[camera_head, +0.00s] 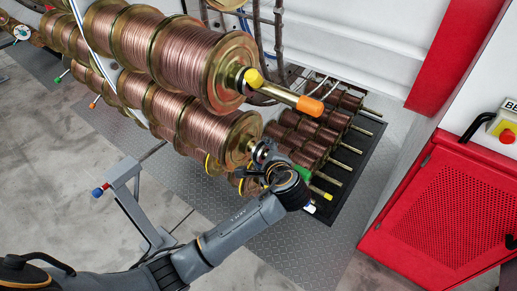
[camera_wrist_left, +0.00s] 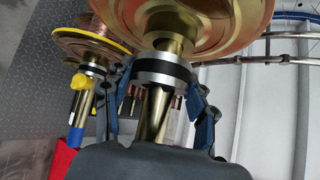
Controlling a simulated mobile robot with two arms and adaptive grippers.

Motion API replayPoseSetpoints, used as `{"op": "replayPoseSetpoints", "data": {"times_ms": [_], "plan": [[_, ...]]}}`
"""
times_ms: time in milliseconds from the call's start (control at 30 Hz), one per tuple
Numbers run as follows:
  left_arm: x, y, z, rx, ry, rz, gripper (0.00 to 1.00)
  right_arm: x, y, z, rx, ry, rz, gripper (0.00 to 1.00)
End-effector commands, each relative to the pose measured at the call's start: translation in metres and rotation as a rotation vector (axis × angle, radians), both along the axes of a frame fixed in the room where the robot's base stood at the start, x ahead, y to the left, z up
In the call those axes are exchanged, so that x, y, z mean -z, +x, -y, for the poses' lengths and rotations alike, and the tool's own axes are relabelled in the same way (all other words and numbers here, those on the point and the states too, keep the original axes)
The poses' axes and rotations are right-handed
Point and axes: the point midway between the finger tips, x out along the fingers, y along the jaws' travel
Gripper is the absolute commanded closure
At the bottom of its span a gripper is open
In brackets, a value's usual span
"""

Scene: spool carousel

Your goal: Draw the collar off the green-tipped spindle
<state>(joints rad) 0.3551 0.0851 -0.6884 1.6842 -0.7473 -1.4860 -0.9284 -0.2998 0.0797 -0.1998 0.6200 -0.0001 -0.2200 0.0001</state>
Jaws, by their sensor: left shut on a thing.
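The green-tipped spindle (camera_head: 302,173) sticks out of the lower copper spool (camera_head: 225,135) in the head view, its green end showing past my wrist. Its collar (camera_head: 262,151) is a silver ring close to the spool's flange. In the left wrist view the collar (camera_wrist_left: 165,78) shows black and silver bands around the brass spindle (camera_wrist_left: 158,115). My left gripper (camera_head: 268,160) is shut on the collar, with blue-padded fingers on either side in the wrist view (camera_wrist_left: 164,92). The green tip is hidden in the wrist view. My right gripper is not in view.
In the wrist view a blue-tipped spindle (camera_wrist_left: 75,138) stands at left. A rack of small spools (camera_head: 310,135) lies behind.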

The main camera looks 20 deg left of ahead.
Motion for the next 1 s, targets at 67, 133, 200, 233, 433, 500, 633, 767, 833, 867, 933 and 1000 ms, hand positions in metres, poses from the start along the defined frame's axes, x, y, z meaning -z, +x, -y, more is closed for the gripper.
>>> {"op": "replayPoseSetpoints", "data": {"times_ms": [67,133,200,233,433,500,633,767,833,867,933,1000], "plan": [[-0.002,-0.002,0.006,0.001,0.0,0.001,0.87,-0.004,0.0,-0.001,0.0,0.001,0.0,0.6],[-0.002,-0.004,0.011,0.001,0.0,-0.001,0.87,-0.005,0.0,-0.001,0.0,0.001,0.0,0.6],[-0.002,-0.005,0.015,0.001,0.0,0.001,0.87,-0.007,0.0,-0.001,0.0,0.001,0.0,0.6],[-0.002,-0.006,0.018,0.001,0.0,0.001,0.87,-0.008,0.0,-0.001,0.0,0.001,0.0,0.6],[-0.002,-0.011,0.03,0.0,0.0,0.0,0.87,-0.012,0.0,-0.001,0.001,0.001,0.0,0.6],[-0.003,-0.013,0.035,0.0,0.0,0.0,0.87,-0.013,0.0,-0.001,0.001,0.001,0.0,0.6],[-0.003,-0.016,0.043,0.0,0.0,0.001,0.87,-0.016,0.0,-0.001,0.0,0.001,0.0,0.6],[-0.003,-0.019,0.052,0.0,0.0,0.001,0.87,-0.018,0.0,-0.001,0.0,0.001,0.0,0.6],[-0.004,-0.02,0.056,0.0,0.0,0.001,0.87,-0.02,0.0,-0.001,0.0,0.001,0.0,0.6],[-0.004,-0.021,0.058,0.0,0.0,0.001,0.87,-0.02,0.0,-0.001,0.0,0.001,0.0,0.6],[-0.004,-0.022,0.062,0.001,0.001,0.002,0.87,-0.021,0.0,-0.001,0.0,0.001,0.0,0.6],[-0.004,-0.023,0.064,0.001,0.001,0.002,0.87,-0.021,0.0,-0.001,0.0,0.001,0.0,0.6]]}}
